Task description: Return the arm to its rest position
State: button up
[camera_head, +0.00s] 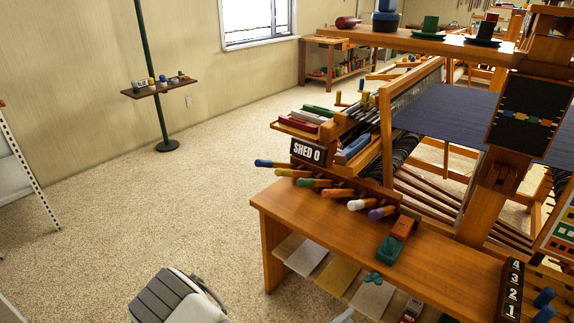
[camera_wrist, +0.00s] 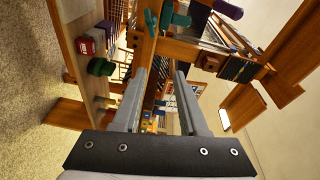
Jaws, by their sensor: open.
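My gripper (camera_wrist: 160,75) shows in the wrist view with its two grey fingers parted and nothing held between them. The dark mounting bar behind the fingers fills the lower part of that view. Beyond the fingertips are wooden loom parts, seen turned on their side. In the head view a grey and white part of my own body shows at the bottom edge, left of the loom's wooden bench (camera_head: 300,208). I cannot make out my fingertips clearly in the head view.
The loom carries a "SHED 0" sign (camera_head: 306,151) and several coloured-tipped pegs. A green and orange object (camera_head: 398,238) lies on the bench. Cups stand on the upper shelf (camera_head: 400,37). A pole with a small shelf (camera_head: 158,88) stands at back left. Carpet at left is clear.

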jog(key=s+r+n+g+y+p, duration=0.1)
jog(key=s+r+n+y+p, duration=0.3)
jog(key=r+n, duration=0.5)
jog(key=s+r+n+g+y+p, duration=0.2)
jog(key=r+n, duration=0.7)
jog(key=r, duration=1.5)
jog(key=s+r+n+g+y+p, duration=0.2)
jog(key=s+r+n+y+p, duration=0.4)
jog(key=r, duration=1.1)
jog(key=a+n+y+p, duration=0.1)
jog(key=n, duration=0.1)
jog(key=shift+s+r+n+y+p, duration=0.3)
jog(key=shift+n+p, duration=0.1)
